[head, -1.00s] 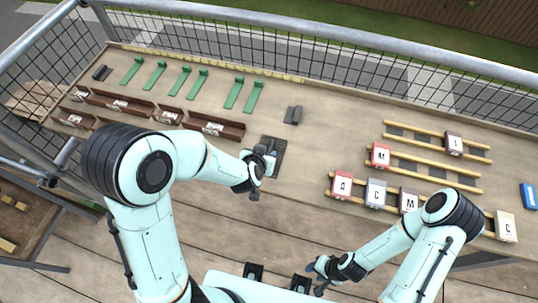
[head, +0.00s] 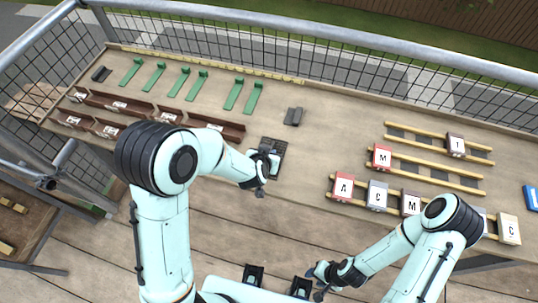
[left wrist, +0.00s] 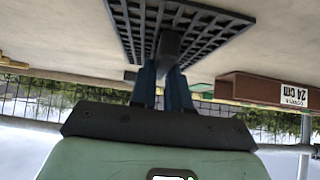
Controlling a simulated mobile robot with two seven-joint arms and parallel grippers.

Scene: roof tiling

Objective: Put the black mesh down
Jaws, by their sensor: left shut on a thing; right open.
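The black mesh (head: 279,146) is a small dark grid at the front middle of the table (head: 325,150) in the head view. My left gripper (head: 268,163) is shut on it, and the wrist partly covers it. In the left wrist view the mesh (left wrist: 200,22) lies flat along the tabletop, and the fingers (left wrist: 168,75) close on a dark stub at its middle. I cannot tell whether the mesh touches the table. My right gripper (head: 318,282) is open and empty, low in the head view, in front of the table and away from the mesh.
Brown gutter pieces (head: 215,127) with labels lie to the left, with several green brackets (head: 234,93) behind them. A dark grey piece (head: 293,116) lies behind the mesh. Wooden rails with lettered blocks (head: 377,195) stand on the right. The table between mesh and rails is clear.

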